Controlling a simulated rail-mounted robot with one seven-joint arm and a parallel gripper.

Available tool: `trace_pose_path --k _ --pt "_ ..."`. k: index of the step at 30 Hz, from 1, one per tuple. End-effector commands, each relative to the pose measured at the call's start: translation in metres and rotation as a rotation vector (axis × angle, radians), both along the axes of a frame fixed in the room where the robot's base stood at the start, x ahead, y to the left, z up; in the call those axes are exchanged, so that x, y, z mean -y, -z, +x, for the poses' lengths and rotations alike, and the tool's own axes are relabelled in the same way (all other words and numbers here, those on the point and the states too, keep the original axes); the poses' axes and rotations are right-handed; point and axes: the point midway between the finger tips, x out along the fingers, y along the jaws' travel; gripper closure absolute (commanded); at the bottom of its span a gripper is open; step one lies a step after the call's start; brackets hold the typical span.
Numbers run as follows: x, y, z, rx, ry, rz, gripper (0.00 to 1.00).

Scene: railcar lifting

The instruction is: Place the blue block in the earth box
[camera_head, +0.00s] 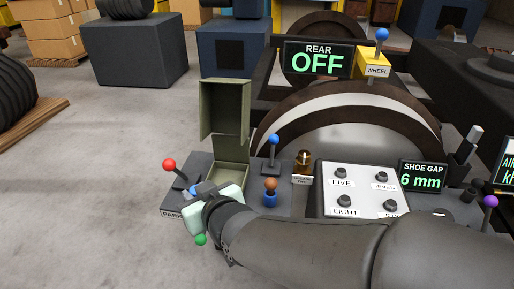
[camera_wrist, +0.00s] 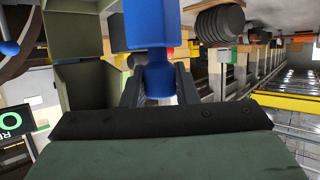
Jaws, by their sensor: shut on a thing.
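My gripper (camera_head: 204,189) is low at the left end of the console, beside the olive box (camera_head: 231,176). In the wrist view my gripper (camera_wrist: 158,80) has its dark fingers closed on the narrow lower part of a blue block (camera_wrist: 152,26). In the head view only a small bit of the blue block (camera_head: 194,189) shows; my gripper hides the rest. The olive box, which I take to be the earth box, stands with its lid upright and open. It also shows in the wrist view (camera_wrist: 82,87), left of the held block.
A red-balled lever (camera_head: 169,165) rises left of my gripper, and a green ball (camera_head: 200,239) shows below it. A blue-balled lever (camera_head: 273,140) and a brown-topped blue knob (camera_head: 270,185) stand right of the box. A white panel (camera_head: 363,190) lies farther right.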

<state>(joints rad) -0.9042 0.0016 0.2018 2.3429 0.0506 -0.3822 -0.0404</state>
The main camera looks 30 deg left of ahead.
Motion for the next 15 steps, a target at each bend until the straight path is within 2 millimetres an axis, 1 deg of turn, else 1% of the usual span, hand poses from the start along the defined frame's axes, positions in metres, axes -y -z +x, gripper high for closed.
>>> trace_pose_path --k 1,3,9,15 --pt "-0.004 -0.001 0.015 0.000 0.005 -0.001 1.00" --pt "-0.009 -0.001 0.034 -0.001 0.006 -0.002 1.00" --pt "-0.024 -0.001 0.086 -0.002 0.007 -0.002 1.00" --pt "-0.039 -0.001 0.132 0.000 0.005 -0.001 1.00"
